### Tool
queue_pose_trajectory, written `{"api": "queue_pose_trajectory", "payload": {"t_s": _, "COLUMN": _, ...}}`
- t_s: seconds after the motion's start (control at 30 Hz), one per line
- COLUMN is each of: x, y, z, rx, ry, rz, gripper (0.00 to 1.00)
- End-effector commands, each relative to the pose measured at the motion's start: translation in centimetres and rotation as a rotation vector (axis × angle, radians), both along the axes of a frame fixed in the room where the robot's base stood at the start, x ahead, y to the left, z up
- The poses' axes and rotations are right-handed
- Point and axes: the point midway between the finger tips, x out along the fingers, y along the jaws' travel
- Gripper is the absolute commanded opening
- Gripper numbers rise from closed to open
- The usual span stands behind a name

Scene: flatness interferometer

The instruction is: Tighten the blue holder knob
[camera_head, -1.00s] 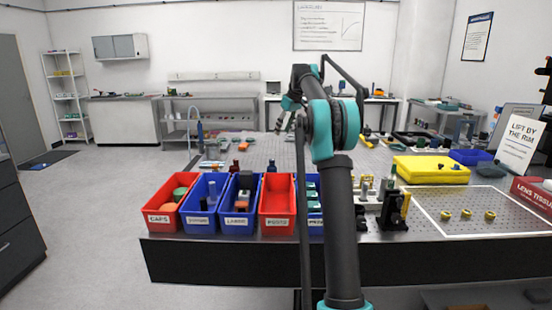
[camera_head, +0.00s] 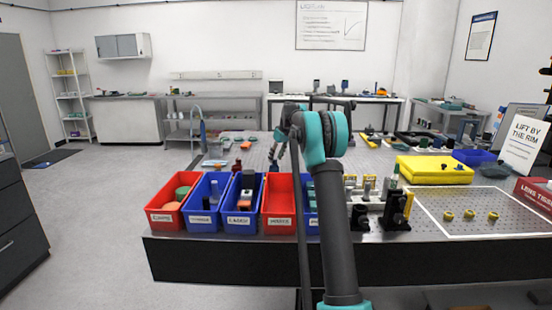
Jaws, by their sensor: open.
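My gripper (camera_head: 274,158) is small in the picture, above the middle of the optical table (camera_head: 240,150), just left of my arm's teal joint. Its fingers point down and look apart, with nothing visible between them. I cannot make out the blue holder knob; it may be too small to see or hidden behind my arm. Several small posts and holders (camera_head: 369,188) stand at the table's front, right of my arm, with a black mount (camera_head: 395,209) beside them.
Red and blue bins line the front edge, including a red bin (camera_head: 170,203) and a blue bin (camera_head: 206,205). A yellow case (camera_head: 434,169), a blue tray (camera_head: 474,157) and a sign (camera_head: 523,142) stand at right. Several brass pieces (camera_head: 470,215) sit inside a white outline.

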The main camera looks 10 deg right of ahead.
Motion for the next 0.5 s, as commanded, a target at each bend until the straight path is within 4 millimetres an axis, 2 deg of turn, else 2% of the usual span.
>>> {"api": "queue_pose_trajectory", "payload": {"t_s": 0.33, "x": 0.14, "y": 0.08, "z": -0.43, "rx": 0.000, "ry": 0.000, "rz": 0.000, "gripper": 0.44}}
{"api": "queue_pose_trajectory", "payload": {"t_s": 0.5, "x": 0.14, "y": 0.08, "z": -0.41, "rx": 0.000, "ry": 0.000, "rz": 0.000, "gripper": 0.24}}
